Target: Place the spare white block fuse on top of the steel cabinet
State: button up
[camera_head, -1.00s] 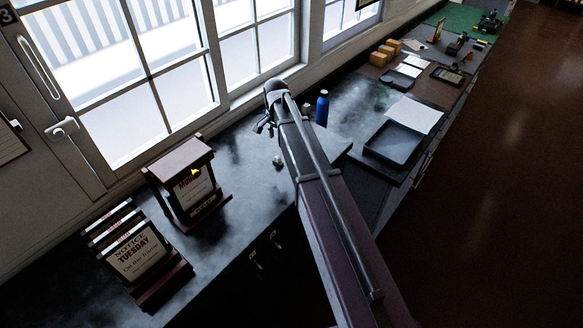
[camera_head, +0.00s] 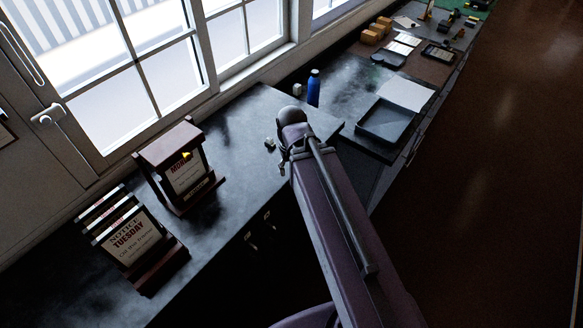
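The nearer dark, mottled worktop (camera_head: 235,150) has doors with small handles below it. It may be the steel cabinet, but I cannot be sure. Another small whitish block (camera_head: 298,90) stands left of the blue bottle, beyond the worktop's far edge. I cannot tell which of them is the white block fuse. My gripper (camera_head: 283,158) hangs below the arm's rounded end, above the worktop. It is small, dark and partly covered by the arm, so its fingers and anything between them are unclear.
A wooden stand with a notice card (camera_head: 185,178) and a rack of notice cards (camera_head: 130,240) stand at the left. A blue bottle (camera_head: 313,88) and a dark tray (camera_head: 385,125) with paper stand on the farther counter. Windows line the wall; open floor lies right.

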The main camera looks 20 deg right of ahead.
jog(key=shift+o, duration=0.3)
jog(key=r+n+p, duration=0.1)
jog(key=n, duration=0.6)
send_over(270, 139)
jog(key=shift+d+r, duration=0.1)
jog(key=shift+r, duration=0.1)
notch_tip(270, 139, down, 9)
jog(key=b, duration=0.8)
jog(key=shift+r, duration=0.2)
jog(key=shift+f, duration=0.1)
